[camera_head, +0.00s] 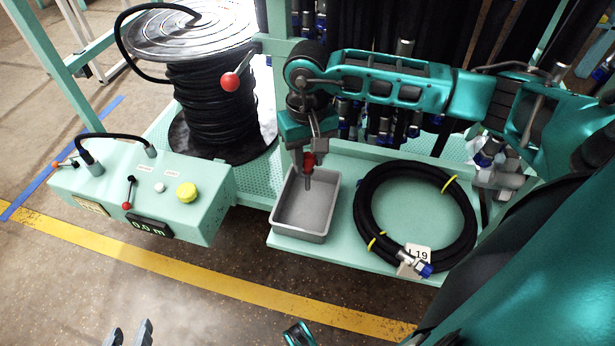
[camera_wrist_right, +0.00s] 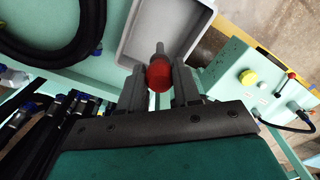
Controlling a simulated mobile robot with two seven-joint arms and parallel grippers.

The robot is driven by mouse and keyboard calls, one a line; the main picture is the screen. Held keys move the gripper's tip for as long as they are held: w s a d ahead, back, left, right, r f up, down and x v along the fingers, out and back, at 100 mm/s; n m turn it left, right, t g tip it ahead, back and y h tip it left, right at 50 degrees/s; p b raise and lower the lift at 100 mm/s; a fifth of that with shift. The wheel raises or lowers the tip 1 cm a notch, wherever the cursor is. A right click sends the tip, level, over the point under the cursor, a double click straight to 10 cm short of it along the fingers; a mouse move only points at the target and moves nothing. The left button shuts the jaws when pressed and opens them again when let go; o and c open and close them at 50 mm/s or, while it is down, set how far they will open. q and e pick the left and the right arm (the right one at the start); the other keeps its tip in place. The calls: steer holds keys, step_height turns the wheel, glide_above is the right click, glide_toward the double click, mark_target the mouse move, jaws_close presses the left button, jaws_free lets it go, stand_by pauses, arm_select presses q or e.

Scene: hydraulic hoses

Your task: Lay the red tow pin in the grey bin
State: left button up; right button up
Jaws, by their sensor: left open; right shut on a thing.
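The red tow pin (camera_head: 309,161) has a red head and a grey shaft. It also shows in the right wrist view (camera_wrist_right: 159,75). My right gripper (camera_head: 304,158) is shut on the pin's red head, with the shaft pointing down. The grey bin (camera_head: 302,238) stands on the light green shelf, and its visible inside is empty. In the head view the shaft overlaps the bin's back part; its exact height above the floor of the bin is unclear. My left gripper (camera_head: 130,334) is open and empty at the bottom left edge, with only its fingertips showing.
A coiled black hose (camera_head: 368,205) with a tag lies on the shelf right of the bin. A control box (camera_head: 210,215) with levers and a yellow knob stands to the left. A hose reel (camera_head: 205,95) stands behind it, and hanging hoses fill the back.

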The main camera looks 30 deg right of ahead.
mark_target(307, 177)
step_height(307, 177, down, 6)
steer(key=shift+f+b, duration=0.1)
steer(key=shift+b, duration=0.45)
steer(key=shift+f, duration=0.2)
steer(key=shift+f, duration=0.25)
steer(key=o, duration=1.1)
steer(key=shift+r, duration=0.1)
